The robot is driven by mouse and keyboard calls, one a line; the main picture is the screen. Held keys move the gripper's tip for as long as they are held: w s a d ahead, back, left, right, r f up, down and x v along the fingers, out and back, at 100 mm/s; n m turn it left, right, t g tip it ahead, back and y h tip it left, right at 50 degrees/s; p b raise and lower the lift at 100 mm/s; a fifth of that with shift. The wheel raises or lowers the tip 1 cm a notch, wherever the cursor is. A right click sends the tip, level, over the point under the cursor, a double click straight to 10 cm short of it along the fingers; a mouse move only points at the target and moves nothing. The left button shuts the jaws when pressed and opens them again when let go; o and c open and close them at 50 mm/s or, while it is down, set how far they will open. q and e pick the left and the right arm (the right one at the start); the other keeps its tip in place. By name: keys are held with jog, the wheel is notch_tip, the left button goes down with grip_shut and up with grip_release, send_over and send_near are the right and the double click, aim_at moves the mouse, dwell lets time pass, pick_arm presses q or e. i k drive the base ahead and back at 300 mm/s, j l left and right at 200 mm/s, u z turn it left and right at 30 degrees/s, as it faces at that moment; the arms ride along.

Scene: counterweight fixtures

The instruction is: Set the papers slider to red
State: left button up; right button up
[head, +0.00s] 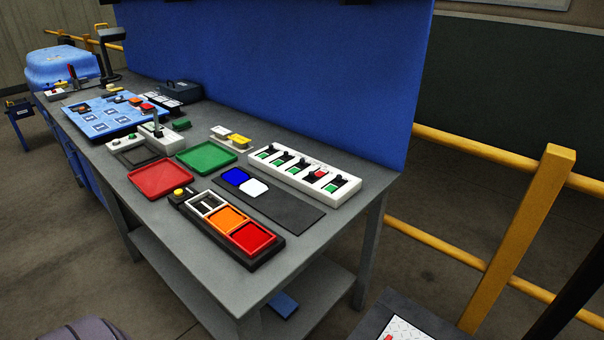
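A white panel (258,170) with a row of several black-knobbed sliders stands at the table's back right edge. Most of its slots show green at the near end, such as the leftmost green patch (262,155). One slot, second from the right, shows a red patch (320,174). The labels are too small to read, so I cannot tell which slider is the papers one. Neither of my grippers is in view.
The grey table (180,222) also holds a red tray (160,178), a green tray (207,156), a black holder (258,262) with orange and red squares, and a dark mat (290,212). A blue partition (300,70) stands behind. Yellow rails (480,150) run at right.

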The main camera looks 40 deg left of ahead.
aim_at(271, 150)
jog(key=u, duration=1.4)
